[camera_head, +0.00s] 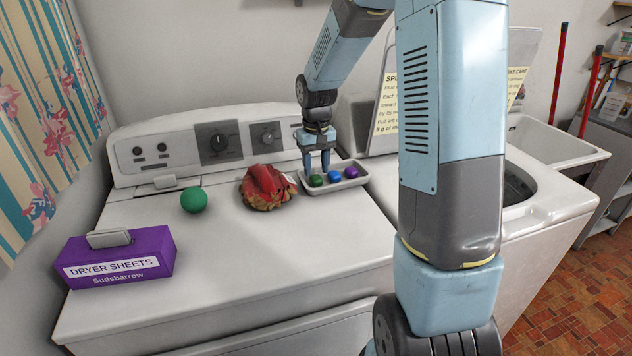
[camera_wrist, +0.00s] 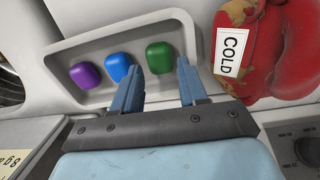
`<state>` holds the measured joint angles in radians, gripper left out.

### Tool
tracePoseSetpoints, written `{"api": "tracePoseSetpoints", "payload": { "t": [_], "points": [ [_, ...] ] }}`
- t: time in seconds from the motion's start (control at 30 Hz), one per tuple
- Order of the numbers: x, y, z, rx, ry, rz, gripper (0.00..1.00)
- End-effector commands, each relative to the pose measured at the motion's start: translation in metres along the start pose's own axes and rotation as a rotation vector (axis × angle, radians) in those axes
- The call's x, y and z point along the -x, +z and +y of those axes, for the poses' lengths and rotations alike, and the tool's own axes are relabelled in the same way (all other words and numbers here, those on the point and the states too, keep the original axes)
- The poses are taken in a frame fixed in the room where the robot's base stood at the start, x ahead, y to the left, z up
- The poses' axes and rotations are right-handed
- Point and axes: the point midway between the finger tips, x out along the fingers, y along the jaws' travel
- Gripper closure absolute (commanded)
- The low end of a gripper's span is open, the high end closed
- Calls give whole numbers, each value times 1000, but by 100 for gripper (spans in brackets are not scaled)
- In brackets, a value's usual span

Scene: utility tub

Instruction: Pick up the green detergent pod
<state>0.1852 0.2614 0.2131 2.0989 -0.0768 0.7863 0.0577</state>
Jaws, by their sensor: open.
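The green detergent pod (camera_head: 316,180) sits at the left end of a shallow pale tray (camera_head: 359,182) on the white machine top. Beside it in the tray are a blue pod (camera_head: 334,176) and a purple pod (camera_head: 351,172). My gripper (camera_head: 316,171) is open and points down at the tray's left end. In the wrist view the green pod (camera_wrist: 159,56) shows beyond and between the two fingertips of my gripper (camera_wrist: 161,65), and nothing is seen held. The blue pod (camera_wrist: 117,67) is close by the left finger; the purple pod (camera_wrist: 85,75) is further left.
A red cloth-like item (camera_head: 267,187) with a "COLD" label (camera_wrist: 232,48) lies close beside the tray. A green ball (camera_head: 194,200) and a purple dryer sheets box (camera_head: 119,257) stand further left. The control panel (camera_head: 217,143) rises behind. The machine's front top is clear.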

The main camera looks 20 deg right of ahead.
Motion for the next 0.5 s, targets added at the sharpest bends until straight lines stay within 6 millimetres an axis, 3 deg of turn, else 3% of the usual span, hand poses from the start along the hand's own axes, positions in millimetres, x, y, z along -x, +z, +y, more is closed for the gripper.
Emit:
{"api": "tracePoseSetpoints", "payload": {
  "t": [0.2,0.5],
  "points": [
    [-28,1,1,0,1,-2,57],
    [-33,1,1,0,0,1,57]
  ]
}}
